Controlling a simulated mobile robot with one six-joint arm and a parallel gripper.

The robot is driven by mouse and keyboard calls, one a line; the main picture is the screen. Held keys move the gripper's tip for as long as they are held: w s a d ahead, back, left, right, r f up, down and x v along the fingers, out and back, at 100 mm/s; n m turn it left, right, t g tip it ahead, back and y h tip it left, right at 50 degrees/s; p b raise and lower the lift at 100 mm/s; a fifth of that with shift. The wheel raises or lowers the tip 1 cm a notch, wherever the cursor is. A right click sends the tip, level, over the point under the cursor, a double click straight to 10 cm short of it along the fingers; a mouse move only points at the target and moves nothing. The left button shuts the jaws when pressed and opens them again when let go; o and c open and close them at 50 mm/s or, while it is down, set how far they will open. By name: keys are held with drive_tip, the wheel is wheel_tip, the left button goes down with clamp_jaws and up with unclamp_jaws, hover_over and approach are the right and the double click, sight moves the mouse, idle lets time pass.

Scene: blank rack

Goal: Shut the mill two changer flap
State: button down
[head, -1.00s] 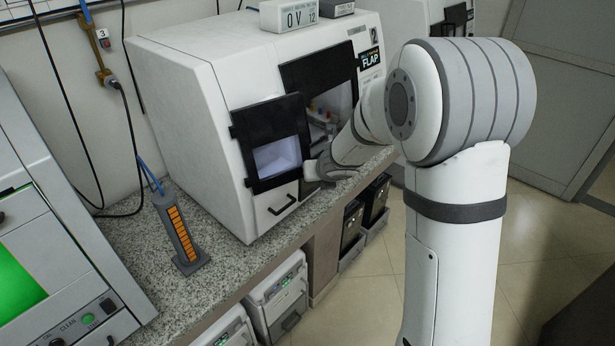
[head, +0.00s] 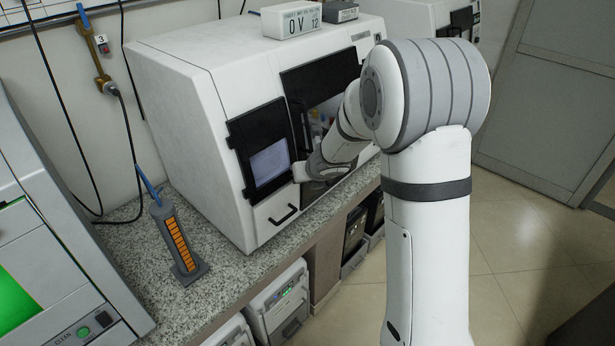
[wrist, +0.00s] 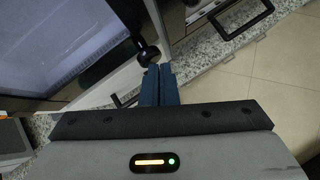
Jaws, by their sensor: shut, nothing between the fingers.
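The changer flap (head: 262,150), a black frame with a pale window, is at the lower left of the white mill's front (head: 185,110). It looks almost in line with the front; I cannot tell whether it is fully flush. In the wrist view the flap (wrist: 60,40) fills the upper left, with a round black knob (wrist: 149,52) near the fingertips. My gripper (head: 302,172) is at the flap's lower right edge, its fingers partly hidden. In the wrist view its blue-grey fingers (wrist: 160,72) are together and empty, close to the knob; contact is unclear.
A drawer handle (head: 283,214) is below the flap. A dark opening (head: 322,105) lies to its right, partly behind my arm. A grey holder with orange strips (head: 178,240) stands on the speckled counter (head: 140,265). Another machine (head: 60,250) is at left. Floor at right is clear.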

drive_tip(key=shift+w+d+r, duration=0.2)
drive_tip(key=shift+w+r, duration=0.05)
drive_tip(key=shift+d, duration=0.1)
drive_tip(key=s+d+r+m+t+h, duration=0.2)
drive_tip(key=s+d+r+m+h, duration=0.4)
drive_tip(key=s+d+r+m, duration=1.2)
drive_tip(key=s+a+f+m+g+y+b, duration=0.1)
drive_tip(key=s+a+f+m+g, duration=0.2)
drive_tip(key=s+m, duration=0.5)
drive_tip(key=s+a+f+m+g+y, duration=0.2)
drive_tip(key=s+m, duration=0.6)
drive_tip(key=m, duration=0.4)
drive_tip(key=a+f+g, duration=0.1)
drive_tip(key=a+f, duration=0.1)
drive_tip(key=a, duration=0.1)
drive_tip(key=shift+s+b, duration=0.4)
